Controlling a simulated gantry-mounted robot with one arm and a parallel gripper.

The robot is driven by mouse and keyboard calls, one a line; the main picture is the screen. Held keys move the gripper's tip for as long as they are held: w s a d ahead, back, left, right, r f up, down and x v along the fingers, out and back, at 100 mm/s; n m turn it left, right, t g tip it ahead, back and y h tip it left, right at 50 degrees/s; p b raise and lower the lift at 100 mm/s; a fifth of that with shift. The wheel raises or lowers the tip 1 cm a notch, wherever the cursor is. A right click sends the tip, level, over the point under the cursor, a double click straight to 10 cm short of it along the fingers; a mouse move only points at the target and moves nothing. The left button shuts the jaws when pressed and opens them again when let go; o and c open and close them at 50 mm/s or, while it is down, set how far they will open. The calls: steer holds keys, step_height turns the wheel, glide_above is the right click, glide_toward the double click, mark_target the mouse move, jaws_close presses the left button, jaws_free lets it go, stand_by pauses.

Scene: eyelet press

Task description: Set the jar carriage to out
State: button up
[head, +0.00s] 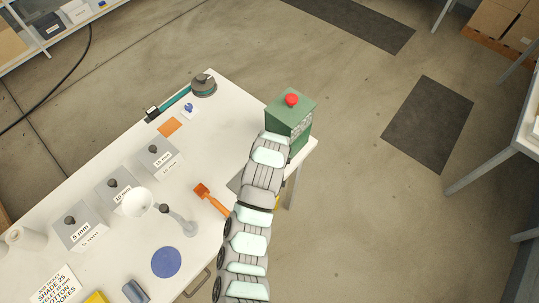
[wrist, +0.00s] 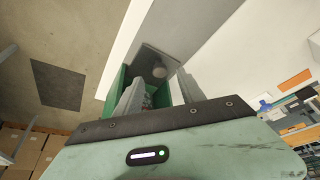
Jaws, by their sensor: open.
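A green press housing (head: 291,115) with a red button (head: 291,99) on top stands at the right corner of the white table. My arm reaches up to its near side and hides part of it in the head view. In the wrist view, green walls (wrist: 117,92) flank a grey part with a round grey knob (wrist: 159,70), which may be the jar carriage. My gripper (wrist: 160,92) is open, its two grey fingers apart on either side of the opening below the knob. I cannot tell whether they touch anything. The carriage's position is unclear.
On the white table (head: 215,155) are grey boxes marked 5 mm (head: 79,226), 10 mm (head: 118,194) and 15 mm (head: 158,156). An orange-handled tool (head: 211,199) lies left of my arm, with a blue disc (head: 166,262) nearer.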

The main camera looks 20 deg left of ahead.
steer(key=shift+x, duration=1.8)
jaws_close()
